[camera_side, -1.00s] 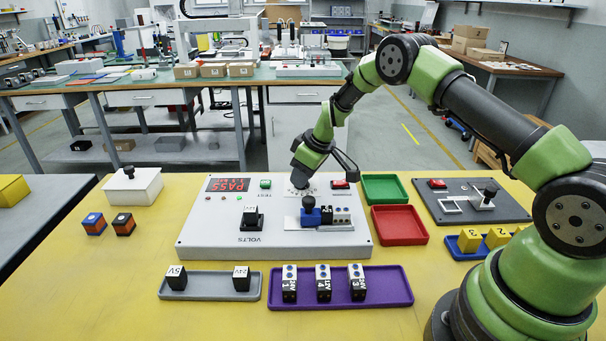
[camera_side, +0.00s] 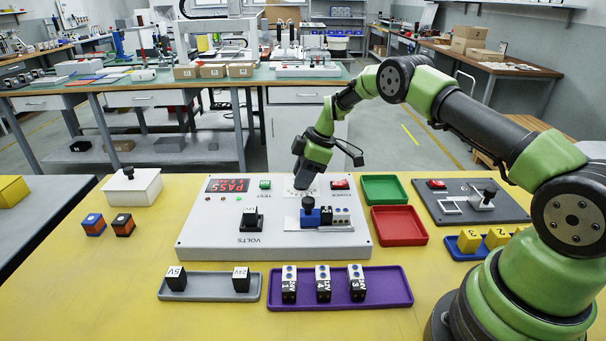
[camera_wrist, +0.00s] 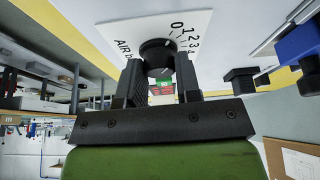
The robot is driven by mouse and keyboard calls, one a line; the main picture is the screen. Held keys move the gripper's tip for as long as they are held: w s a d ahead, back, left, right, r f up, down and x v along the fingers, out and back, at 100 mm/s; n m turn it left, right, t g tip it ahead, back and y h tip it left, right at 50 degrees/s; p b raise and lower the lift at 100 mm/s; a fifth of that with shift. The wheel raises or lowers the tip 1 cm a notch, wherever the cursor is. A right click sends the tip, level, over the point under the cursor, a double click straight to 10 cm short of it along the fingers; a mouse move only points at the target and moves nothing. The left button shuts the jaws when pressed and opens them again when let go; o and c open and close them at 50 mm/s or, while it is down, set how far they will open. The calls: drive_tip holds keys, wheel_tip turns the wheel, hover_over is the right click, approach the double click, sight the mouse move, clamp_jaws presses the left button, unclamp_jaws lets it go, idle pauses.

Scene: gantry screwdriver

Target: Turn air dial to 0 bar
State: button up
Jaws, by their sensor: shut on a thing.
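The black air dial knob (camera_wrist: 157,54) is in the wrist view, on a white plate (camera_wrist: 112,36) printed "AIR bar" with a scale from 0 to 4. My gripper (camera_wrist: 160,68) is shut around the knob, one dark finger on each side. The 0 lies just above and right of the knob in that view; which mark the knob points to is hard to tell. In the side view my gripper (camera_side: 304,179) points down at the back of the white tester panel (camera_side: 205,232) and hides the knob.
Green (camera_side: 384,188) and red (camera_side: 399,225) trays lie right.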

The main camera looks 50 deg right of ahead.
idle(0.3)
drive_tip(key=o, duration=0.9)
drive_tip(key=v, duration=1)
